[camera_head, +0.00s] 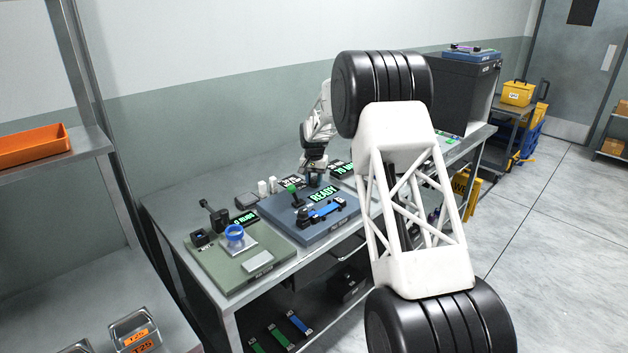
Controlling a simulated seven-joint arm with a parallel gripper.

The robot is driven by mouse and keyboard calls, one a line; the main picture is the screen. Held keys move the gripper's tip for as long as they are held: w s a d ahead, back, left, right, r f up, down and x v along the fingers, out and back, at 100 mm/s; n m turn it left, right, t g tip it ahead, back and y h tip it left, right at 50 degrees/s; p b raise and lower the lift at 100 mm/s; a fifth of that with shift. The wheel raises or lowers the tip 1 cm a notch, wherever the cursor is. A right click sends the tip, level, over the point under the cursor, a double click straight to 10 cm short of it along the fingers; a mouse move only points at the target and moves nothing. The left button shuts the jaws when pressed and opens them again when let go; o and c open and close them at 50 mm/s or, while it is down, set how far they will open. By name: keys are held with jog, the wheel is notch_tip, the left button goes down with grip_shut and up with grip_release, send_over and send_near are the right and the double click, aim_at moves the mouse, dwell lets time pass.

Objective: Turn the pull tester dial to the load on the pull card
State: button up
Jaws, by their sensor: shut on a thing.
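The pull tester (283,228) is a blue-grey base on the bench, with a lit green READY display (323,194) and a blue strap (325,211) across its front. My gripper (315,178) comes down at the tester's back edge, behind the READY display, and is shut on a small dark knob that looks like the dial. The jaws largely hide this knob, and its setting is too small to read.
A green-grey station (228,271) with a blue ring (235,233) and a black lever (214,215) sits left of the tester. Small white cylinders (267,186) stand behind. My own large arm links block the bench's right part.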

aim_at(314, 181)
jog(key=n, duration=0.5)
jog(key=shift+n, duration=0.3)
dwell(0.4)
jog(key=o, duration=0.9)
jog(key=shift+r, duration=0.15)
jog(key=shift+r, duration=3.75)
jog(key=shift+s+r, duration=0.1)
